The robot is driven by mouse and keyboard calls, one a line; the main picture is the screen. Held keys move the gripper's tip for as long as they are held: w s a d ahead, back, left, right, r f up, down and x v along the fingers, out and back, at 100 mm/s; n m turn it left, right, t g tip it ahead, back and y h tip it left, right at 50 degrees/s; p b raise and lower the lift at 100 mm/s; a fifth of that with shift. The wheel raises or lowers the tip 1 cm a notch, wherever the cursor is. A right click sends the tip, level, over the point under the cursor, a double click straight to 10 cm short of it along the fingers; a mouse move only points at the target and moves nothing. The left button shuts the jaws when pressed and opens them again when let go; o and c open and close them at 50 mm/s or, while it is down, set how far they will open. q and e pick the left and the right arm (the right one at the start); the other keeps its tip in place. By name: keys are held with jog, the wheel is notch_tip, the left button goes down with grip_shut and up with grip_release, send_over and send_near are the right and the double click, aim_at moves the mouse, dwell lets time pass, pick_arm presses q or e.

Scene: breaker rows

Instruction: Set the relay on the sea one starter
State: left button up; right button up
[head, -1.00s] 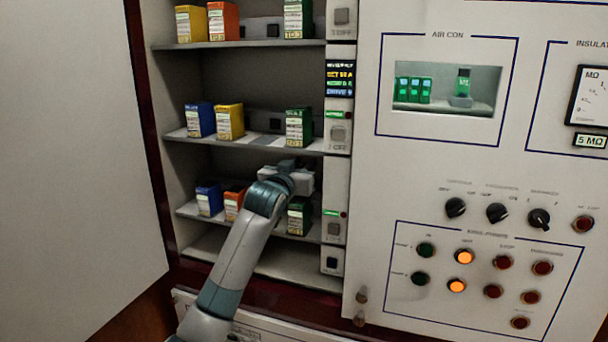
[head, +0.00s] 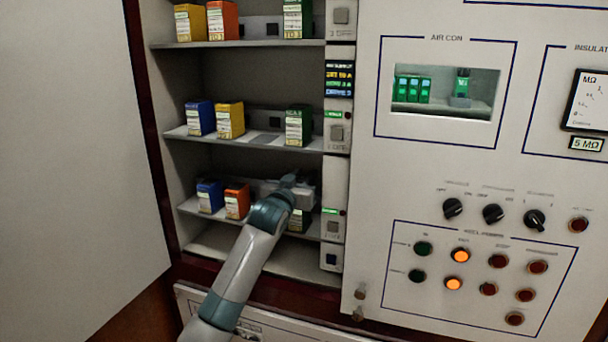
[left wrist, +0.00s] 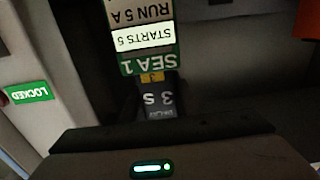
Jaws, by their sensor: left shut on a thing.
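My left gripper (head: 292,190) reaches into the lower loaded shelf, over the right-hand green block (head: 299,222), and hides much of it. In the left wrist view, the starter's green label SEA 1 (left wrist: 150,62) shows upside down, with STARTS 5 and RUN 5 A beside it. A dark grey relay (left wrist: 158,100) marked 3 S lies between that label and my gripper's dark edge (left wrist: 160,133), with a small yellow tab marked 3. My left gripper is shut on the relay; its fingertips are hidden. The relay looks close against the starter; I cannot tell whether it is seated.
A blue block (head: 210,196) and an orange block (head: 236,201) stand left of the gripper. The shelf edge (head: 262,228) is below. A switch column (head: 334,190) stands close right. The wrist view shows a green LOCKED label (left wrist: 29,93). The bottom bay is empty.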

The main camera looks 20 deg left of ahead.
pick_arm(q)
jog(key=o, duration=1.1)
jog(key=shift+f, duration=0.1)
jog(key=shift+s, duration=0.1)
jog(key=s+b, duration=0.3)
jog(key=s, duration=0.8)
jog(key=shift+s+a, duration=0.2)
jog(key=shift+s, duration=0.2)
